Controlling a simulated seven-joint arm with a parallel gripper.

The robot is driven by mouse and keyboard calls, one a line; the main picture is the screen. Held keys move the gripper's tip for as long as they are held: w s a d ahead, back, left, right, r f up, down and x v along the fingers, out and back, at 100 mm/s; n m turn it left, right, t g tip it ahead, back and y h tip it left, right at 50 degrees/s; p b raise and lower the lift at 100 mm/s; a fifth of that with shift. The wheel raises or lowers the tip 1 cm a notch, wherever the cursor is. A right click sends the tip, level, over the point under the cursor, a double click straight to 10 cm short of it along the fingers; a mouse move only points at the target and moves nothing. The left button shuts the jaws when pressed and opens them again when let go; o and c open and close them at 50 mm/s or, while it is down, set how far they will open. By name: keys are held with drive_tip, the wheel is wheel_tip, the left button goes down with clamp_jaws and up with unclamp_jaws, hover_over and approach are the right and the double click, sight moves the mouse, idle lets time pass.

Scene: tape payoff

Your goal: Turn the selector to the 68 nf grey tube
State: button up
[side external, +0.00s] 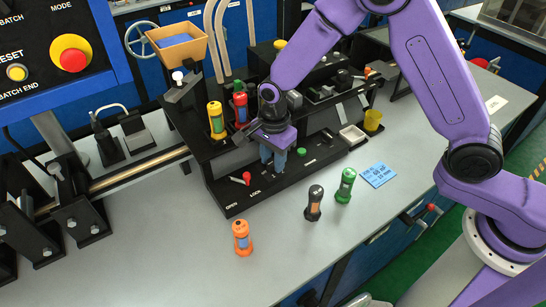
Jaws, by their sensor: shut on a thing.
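My gripper (274,162) points down at the front ledge of the black fixture (225,197). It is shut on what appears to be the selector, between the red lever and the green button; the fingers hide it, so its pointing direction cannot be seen. A dark grey or black tube (313,204) stands upright on the grey bench in front of the fixture. A blue card (378,175) lies right of it; its print seems to include 68 nF.
A green tube (345,186) and an orange tube (242,238) stand on the bench. Yellow (216,120) and red (240,107) tubes stand on the fixture. A red lever (246,178) is left of my gripper and a green button (301,151) is right. The front bench is mostly clear.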

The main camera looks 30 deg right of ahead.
drive_tip(key=n, duration=0.8)
drive_tip(key=shift+d+n, duration=0.1)
drive_tip(key=shift+n, duration=0.3)
drive_tip(key=n, duration=0.4)
drive_tip(key=shift+n, duration=0.3)
drive_tip(key=n, duration=0.4)
drive_tip(key=shift+w, duration=0.1)
drive_tip(key=n, duration=0.8)
drive_tip(key=shift+n, duration=0.3)
drive_tip(key=n, duration=0.4)
drive_tip(key=shift+n, duration=2.2)
drive_tip(key=shift+a, duration=0.2)
